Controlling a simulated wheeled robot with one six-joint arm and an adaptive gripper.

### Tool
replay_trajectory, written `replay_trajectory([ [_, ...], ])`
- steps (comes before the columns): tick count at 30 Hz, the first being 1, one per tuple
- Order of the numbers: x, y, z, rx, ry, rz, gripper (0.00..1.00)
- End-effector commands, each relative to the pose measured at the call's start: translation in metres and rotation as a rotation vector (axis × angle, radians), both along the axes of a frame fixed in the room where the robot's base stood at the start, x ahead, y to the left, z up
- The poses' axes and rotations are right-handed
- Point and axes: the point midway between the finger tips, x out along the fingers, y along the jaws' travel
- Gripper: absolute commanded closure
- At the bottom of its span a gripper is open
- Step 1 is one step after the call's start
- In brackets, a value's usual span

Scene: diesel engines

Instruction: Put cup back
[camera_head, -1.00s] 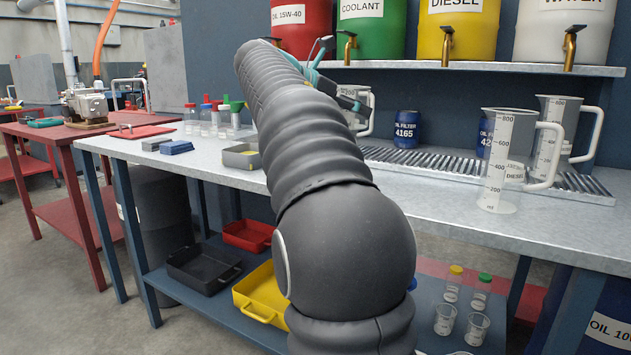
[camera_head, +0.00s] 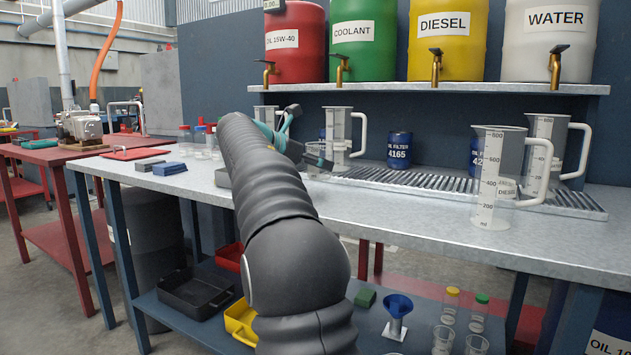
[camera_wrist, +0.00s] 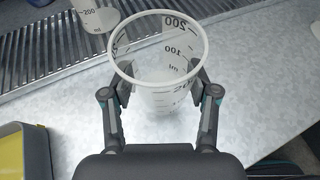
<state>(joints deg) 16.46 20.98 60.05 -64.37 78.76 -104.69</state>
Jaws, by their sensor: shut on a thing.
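My gripper (camera_wrist: 159,84) is shut around a clear cup (camera_wrist: 168,60) with a white rim and dark scale marks, one finger on each side. The cup looks upright and empty from above in the wrist view; whether its base touches the bench is unclear. In the head view, the cup (camera_head: 319,157) shows small past the end of my arm, over the bench near the drip grate. My gripper (camera_head: 308,148) is small and partly hidden there. Two similar clear cups (camera_head: 443,339) stand on the lower shelf at the right.
Large measuring jugs (camera_head: 497,185) stand at the right and another (camera_head: 338,135) behind my gripper. Oil filters stand behind the grate. Labelled drums with taps stand above. A grey-and-yellow container (camera_wrist: 22,150) is close at left.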

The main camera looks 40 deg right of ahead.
Motion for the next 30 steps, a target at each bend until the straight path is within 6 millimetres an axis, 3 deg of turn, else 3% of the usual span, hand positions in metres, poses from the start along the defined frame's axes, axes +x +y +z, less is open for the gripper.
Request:
replay_trajectory([
  [12,0.002,0.001,-0.041,0.0,0.001,0.0,0.91],
  [24,0.002,0.001,-0.044,0.0,0.0,0.0,0.91],
  [25,0.002,0.001,-0.044,0.0,0.0,0.0,0.36],
  [27,0.002,0.001,-0.044,0.0,0.0,0.0,0.18],
  [30,0.002,0.001,-0.044,0.0,0.0,0.0,0.16],
])
